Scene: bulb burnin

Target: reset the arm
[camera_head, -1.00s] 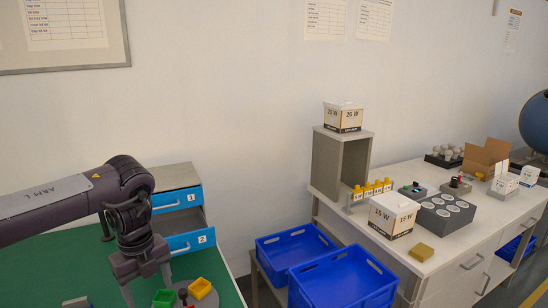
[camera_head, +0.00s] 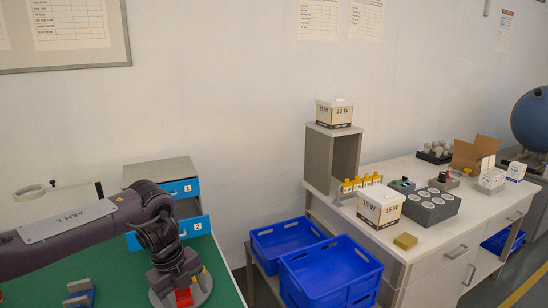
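My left arm (camera_head: 75,225), marked "ARM L", reaches in from the left over the green table top (camera_head: 228,275). My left gripper (camera_head: 180,289) points down at a round grey tray (camera_head: 203,294) near the bottom edge. A red part (camera_head: 184,298) shows right at the gripper; I cannot tell whether the fingers hold it or stand in front of it. A bit of yellow (camera_head: 205,269) shows beside the gripper. The finger gap and most of the tray's contents are hidden. My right gripper is not in view.
A cabinet (camera_head: 158,171) with drawers marked 1 and 2 stands behind; drawer 2 (camera_head: 199,228) appears pulled out. Blue crates (camera_head: 330,268) lie right of the table. A white bench (camera_head: 400,240) holds boxes and a grey socket block (camera_head: 431,205). A ring-shaped device (camera_head: 30,192) is behind my arm.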

